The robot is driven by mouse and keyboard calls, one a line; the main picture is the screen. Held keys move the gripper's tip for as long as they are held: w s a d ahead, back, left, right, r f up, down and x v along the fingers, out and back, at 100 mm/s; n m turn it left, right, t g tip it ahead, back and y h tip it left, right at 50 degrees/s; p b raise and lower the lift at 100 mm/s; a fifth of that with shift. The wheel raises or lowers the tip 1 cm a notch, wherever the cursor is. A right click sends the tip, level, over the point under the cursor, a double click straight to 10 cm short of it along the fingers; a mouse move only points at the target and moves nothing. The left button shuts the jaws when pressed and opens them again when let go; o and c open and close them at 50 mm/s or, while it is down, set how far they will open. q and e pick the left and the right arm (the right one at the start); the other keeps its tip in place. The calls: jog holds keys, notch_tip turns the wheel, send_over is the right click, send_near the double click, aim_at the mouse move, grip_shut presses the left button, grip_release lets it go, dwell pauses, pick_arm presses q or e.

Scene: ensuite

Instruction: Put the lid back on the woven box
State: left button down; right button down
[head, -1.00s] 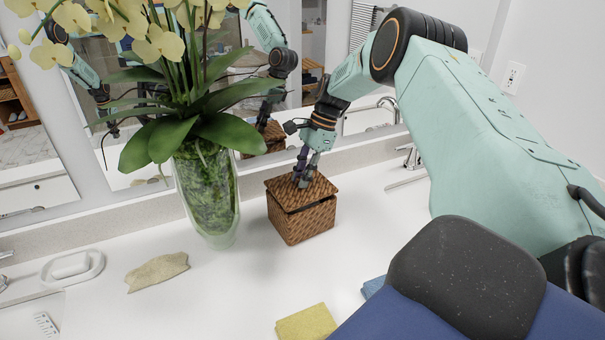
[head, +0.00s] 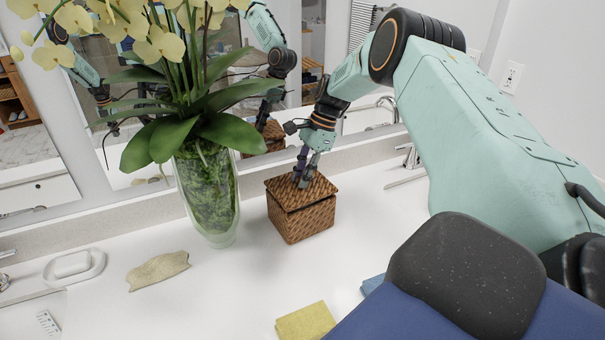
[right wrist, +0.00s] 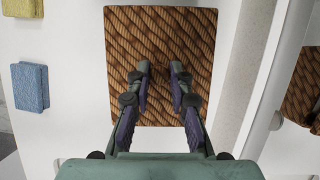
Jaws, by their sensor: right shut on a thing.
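The brown woven box (head: 303,222) stands on the white counter, right of the glass vase. Its woven lid (head: 322,187) lies on top, covering the opening, with a thin dark seam along the front. My right gripper (head: 301,181) points down at the middle of the lid, shut on a part of it that the fingers hide. In the right wrist view the lid (right wrist: 160,35) fills the middle, with the right gripper's fingertips (right wrist: 160,72) close together over it. The box body is hidden beneath the lid there. My left gripper shows in neither current view, apart from unclear arm reflections in the mirror.
A tall glass vase (head: 207,195) with yellow orchids stands just left of the box. The mirror and backsplash are close behind. A faucet (head: 411,157) is to the right.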

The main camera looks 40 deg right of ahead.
jog(key=shift+f, duration=0.45)
dwell(0.5)
dwell(0.4)
jog(key=shift+f, duration=0.1)
jog(key=c, duration=0.7)
grip_release()
jog(key=shift+o, duration=0.2)
jog(key=shift+r+p, duration=3.55)
jog(key=shift+r, duration=0.05)
jog(key=shift+f, duration=0.1)
